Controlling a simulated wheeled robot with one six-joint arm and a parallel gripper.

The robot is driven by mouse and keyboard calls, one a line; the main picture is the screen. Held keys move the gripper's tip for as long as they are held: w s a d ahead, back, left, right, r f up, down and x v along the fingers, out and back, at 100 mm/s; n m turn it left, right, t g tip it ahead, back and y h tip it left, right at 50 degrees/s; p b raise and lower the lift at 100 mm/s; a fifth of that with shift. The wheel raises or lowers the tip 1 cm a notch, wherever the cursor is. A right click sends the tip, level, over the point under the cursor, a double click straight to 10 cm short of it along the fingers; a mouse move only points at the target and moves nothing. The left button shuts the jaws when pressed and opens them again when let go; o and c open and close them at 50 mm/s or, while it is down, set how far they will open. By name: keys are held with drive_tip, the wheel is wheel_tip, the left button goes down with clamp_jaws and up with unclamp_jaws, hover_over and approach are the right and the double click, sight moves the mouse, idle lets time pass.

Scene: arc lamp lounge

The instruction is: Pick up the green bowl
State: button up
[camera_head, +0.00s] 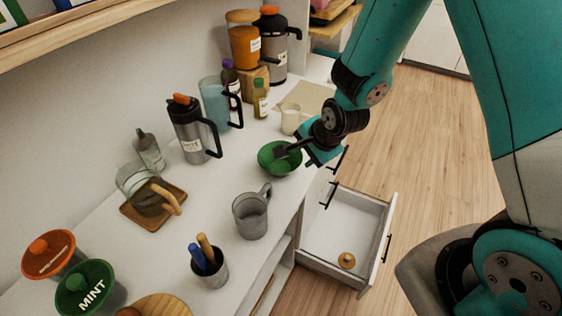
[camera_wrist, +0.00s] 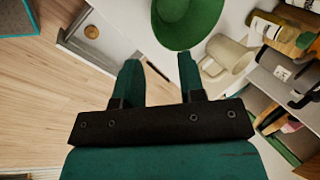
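The green bowl (camera_head: 272,163) stands upright near the right edge of the white counter (camera_head: 205,235). In the wrist view the bowl (camera_wrist: 205,18) is at the top, cut off by the frame edge. My gripper (camera_head: 300,153) is at the bowl's right rim, with one part reaching over the bowl's inside. In the wrist view my gripper (camera_wrist: 158,62) has its two fingers apart with nothing clearly between them. The right fingertip overlaps the bowl's near edge in the picture; whether it touches cannot be told.
A cream mug (camera_head: 291,119) stands just behind the bowl. A grey mug (camera_head: 250,215) is in front and a steel jug (camera_head: 192,130) to the left. An open drawer (camera_head: 335,237) with a small wooden-coloured thing (camera_head: 346,260) juts out below right.

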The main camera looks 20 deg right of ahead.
sight(280, 163)
drive_tip(key=x, duration=0.6)
drive_tip(key=shift+p, duration=0.4)
drive_tip(key=shift+p+x, duration=0.9)
drive_tip(key=shift+x, duration=1.8)
drive_tip(key=shift+s+f, duration=0.1)
drive_tip(key=shift+s, duration=0.1)
drive_tip(key=shift+c, duration=0.3)
clamp_jaws()
